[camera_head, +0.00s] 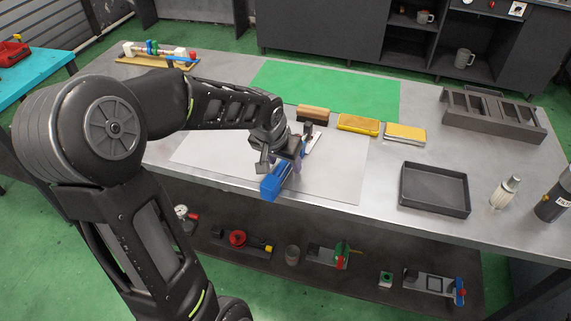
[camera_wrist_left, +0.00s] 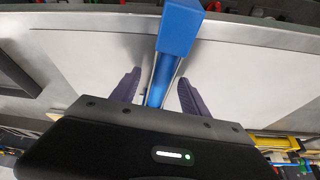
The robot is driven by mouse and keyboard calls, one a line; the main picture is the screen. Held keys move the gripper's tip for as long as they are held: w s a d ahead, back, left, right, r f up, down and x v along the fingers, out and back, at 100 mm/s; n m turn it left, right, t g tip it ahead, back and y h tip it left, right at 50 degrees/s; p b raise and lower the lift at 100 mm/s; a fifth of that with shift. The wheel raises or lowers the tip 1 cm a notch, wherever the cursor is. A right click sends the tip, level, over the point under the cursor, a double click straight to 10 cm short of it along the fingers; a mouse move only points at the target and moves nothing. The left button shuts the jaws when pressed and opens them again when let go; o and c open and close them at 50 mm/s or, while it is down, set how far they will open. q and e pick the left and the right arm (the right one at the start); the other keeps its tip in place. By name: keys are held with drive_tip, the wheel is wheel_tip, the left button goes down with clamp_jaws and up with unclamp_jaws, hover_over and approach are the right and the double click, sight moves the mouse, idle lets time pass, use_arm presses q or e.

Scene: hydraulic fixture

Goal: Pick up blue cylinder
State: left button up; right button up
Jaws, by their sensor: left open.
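A blue hydraulic part with a blocky end and a round cylinder body lies at the front of the white sheet (camera_head: 340,184). In the head view its blue block (camera_head: 272,187) shows beside my left gripper (camera_head: 288,162), which partly hides the blue cylinder. In the left wrist view the blue cylinder (camera_wrist_left: 160,82) runs between the two purple fingers of my left gripper (camera_wrist_left: 159,77), and the blue block (camera_wrist_left: 180,28) lies beyond the fingertips. The fingers are apart, with a gap visible on each side of the cylinder. My right gripper is not in view.
A brush (camera_head: 313,113), a yellow sponge (camera_head: 358,124) and a yellow-white pad (camera_head: 404,133) lie behind the gripper. A black tray (camera_head: 434,207) and a white-grey bottle (camera_head: 504,192) stand at right. A lower shelf (camera_head: 335,283) holds several small fixtures.

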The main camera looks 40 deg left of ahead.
use_arm(q)
drive_tip(key=shift+f, duration=0.1)
drive_tip(key=shift+c, duration=0.3)
clamp_jaws()
idle(0.6)
idle(0.4)
